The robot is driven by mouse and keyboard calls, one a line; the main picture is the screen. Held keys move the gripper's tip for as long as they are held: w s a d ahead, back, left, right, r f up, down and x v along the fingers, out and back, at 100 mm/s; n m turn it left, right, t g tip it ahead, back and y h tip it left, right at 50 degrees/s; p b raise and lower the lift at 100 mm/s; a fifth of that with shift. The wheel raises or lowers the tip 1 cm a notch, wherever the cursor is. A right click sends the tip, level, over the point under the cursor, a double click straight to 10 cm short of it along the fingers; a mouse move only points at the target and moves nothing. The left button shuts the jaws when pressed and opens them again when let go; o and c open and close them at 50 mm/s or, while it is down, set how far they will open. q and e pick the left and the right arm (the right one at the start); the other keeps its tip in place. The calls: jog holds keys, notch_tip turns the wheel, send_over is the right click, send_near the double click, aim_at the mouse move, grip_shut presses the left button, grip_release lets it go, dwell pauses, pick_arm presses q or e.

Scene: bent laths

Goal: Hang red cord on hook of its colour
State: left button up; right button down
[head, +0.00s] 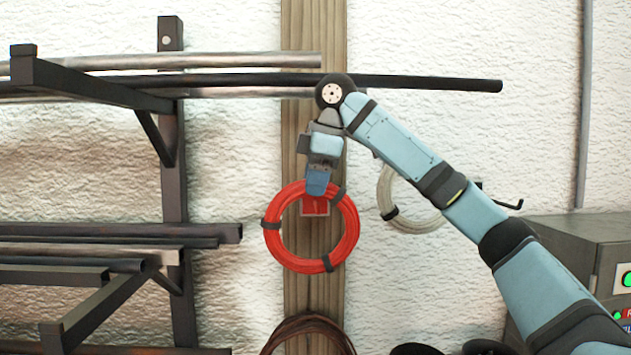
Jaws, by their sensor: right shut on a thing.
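The red cord (347,248) is a round coil bound with dark bands, upright in front of the wooden post in the head view. My right gripper (317,192) points down and is shut on the coil's top edge. A small red plate (314,208) shows through the upper part of the coil, against the post. I see no hook arm clearly there, and I cannot tell whether the coil touches one. My left gripper is not in view.
A pale grey coil (393,205) hangs to the right behind my right arm, with a dark hook (508,204) beside it. A brown coil (310,325) is below. A dark rack (172,190) with pipes stands left; a grey cabinet (575,245) stands right.

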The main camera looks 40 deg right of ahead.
jog(key=w+d+f, duration=0.1)
jog(key=w, duration=0.1)
jog(key=w+d+f, duration=0.1)
jog(key=d, duration=0.1)
jog(key=shift+w+f, duration=0.2)
jog(key=shift+w, duration=0.15)
dwell(0.4)
jog(key=shift+f, duration=0.2)
dwell(0.5)
